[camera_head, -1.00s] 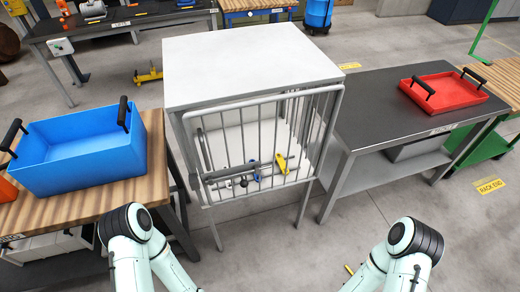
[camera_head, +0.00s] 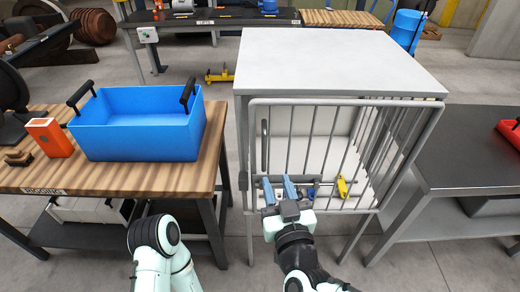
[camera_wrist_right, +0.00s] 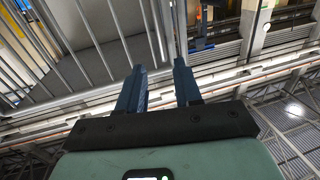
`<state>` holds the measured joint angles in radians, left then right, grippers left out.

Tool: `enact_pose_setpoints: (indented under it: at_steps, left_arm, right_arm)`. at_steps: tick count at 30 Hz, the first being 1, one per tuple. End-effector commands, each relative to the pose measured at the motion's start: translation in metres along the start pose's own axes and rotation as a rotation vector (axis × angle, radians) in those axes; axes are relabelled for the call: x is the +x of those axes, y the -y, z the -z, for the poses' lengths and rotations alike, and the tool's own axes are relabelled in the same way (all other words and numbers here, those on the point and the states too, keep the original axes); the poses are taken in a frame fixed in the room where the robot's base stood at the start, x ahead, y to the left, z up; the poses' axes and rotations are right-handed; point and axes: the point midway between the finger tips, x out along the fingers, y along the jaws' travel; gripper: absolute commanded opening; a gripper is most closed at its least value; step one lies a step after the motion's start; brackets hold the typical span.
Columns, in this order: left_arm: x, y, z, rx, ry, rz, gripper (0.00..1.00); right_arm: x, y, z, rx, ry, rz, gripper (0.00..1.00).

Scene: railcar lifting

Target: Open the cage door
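The cage (camera_head: 340,55) has a white top and stands in the middle of the head view. Its grey barred door (camera_head: 345,101) covers the front and looks shut, though a small gap cannot be ruled out. A dark vertical handle (camera_head: 264,145) shows at the door's left side. A horizontal latch bar (camera_head: 308,180) crosses low, partly hidden by my right gripper. My right gripper (camera_head: 278,184) is open, blue fingers apart, in front of the door's lower left. In the right wrist view the fingers (camera_wrist_right: 157,82) have nothing between them; bars pass beyond them. My left gripper is out of view.
A yellow tool (camera_head: 343,187) lies inside the cage. A wooden table (camera_head: 40,180) with a blue crate (camera_head: 140,140) stands left. A dark metal table (camera_head: 470,155) with a red tray (camera_head: 512,130) stands close at right. Open floor lies in front of the cage.

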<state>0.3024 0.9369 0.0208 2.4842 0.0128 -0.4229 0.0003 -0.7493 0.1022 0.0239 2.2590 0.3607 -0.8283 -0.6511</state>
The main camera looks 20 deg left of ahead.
Motion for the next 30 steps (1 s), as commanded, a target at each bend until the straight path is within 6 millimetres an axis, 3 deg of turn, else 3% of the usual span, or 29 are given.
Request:
enact_pose_setpoints:
  at_steps: [5, 19, 24, 30]
  left_arm:
    - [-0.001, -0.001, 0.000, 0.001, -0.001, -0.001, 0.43]
    - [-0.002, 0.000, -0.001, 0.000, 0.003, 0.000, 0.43]
    - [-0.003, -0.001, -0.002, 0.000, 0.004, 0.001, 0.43]
    - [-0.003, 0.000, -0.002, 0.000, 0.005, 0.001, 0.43]
  right_arm:
    - [0.016, 0.001, 0.003, -0.002, -0.007, 0.000, 0.34]
    - [0.109, 0.001, 0.003, -0.001, -0.005, 0.000, 0.34]
    - [0.127, 0.001, 0.003, -0.001, -0.005, 0.001, 0.34]
    - [0.133, 0.001, 0.003, -0.001, -0.005, 0.002, 0.34]
